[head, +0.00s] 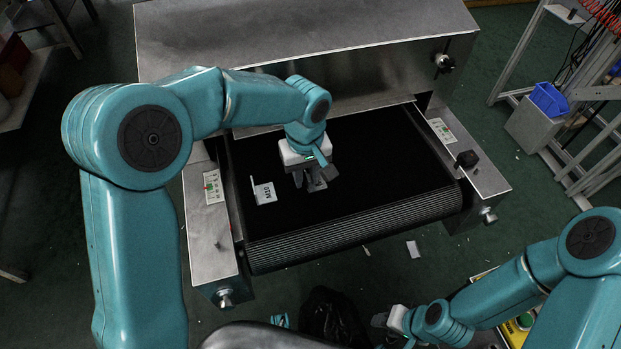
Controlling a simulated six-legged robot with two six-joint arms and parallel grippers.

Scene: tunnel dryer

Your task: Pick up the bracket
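A small white angled piece marked "M10" (264,193), which looks like the bracket, lies on the black conveyor belt towards its left side. My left gripper (309,184) points down over the belt just to the right of this piece, apart from it. Its grey fingers look spread, with nothing clearly seen between them; the tips are small and dark against the belt. My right gripper (384,322) is low at the bottom edge, away from the belt and partly hidden by its own arm, so its fingers are unclear.
The dryer's metal hood (300,35) rises behind the belt (360,170). Metal side rails with control panels (212,187) and a black knob (467,159) flank it. A blue bin (549,99) stands at the right. A black bag (331,316) lies below. Most of the belt is clear.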

